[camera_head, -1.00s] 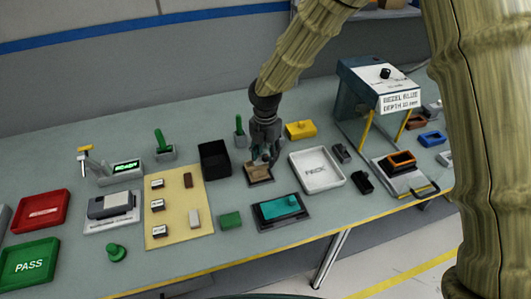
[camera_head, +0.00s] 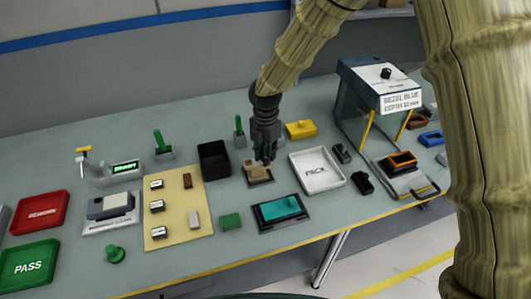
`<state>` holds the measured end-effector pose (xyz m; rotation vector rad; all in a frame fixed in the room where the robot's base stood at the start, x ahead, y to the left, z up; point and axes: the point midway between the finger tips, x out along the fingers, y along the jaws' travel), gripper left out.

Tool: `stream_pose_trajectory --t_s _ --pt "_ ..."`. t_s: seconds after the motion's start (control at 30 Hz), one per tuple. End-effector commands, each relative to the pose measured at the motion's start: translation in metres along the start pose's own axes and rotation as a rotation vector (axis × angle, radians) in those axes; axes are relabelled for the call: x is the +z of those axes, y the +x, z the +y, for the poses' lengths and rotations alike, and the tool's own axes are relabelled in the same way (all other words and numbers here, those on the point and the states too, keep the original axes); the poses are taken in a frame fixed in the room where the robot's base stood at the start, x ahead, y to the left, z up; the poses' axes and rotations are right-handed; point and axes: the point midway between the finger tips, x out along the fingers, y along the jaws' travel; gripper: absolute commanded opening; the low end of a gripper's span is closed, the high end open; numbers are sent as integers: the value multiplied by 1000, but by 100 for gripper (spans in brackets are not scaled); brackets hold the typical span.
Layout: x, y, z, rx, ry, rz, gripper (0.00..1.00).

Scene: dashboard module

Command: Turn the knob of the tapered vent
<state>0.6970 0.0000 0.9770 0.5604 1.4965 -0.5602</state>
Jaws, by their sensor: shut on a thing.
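The tan vent (camera_head: 258,176) sits in a dark fixture (camera_head: 250,184) on the bench, left of the white tray. My gripper (camera_head: 264,162) points straight down over it, with its fingertips at the top of the vent. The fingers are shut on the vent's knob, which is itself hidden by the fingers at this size. The vent rests in its fixture, and more of its tan surface shows on the left side of the fingers.
The white tray (camera_head: 317,172) is close on the right. A yellow block (camera_head: 300,130) lies behind, and a teal panel in a dark frame (camera_head: 280,211) lies in front. A booth (camera_head: 380,90) stands at the right.

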Motion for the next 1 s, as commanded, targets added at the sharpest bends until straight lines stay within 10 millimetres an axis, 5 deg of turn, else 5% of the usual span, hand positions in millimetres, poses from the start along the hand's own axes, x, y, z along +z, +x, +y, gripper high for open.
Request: stream_pose_trajectory --t_s 0.4,1.0 --pt "-1 1 0 0 340 1 0" --pt "-1 1 1 2 538 0 0"
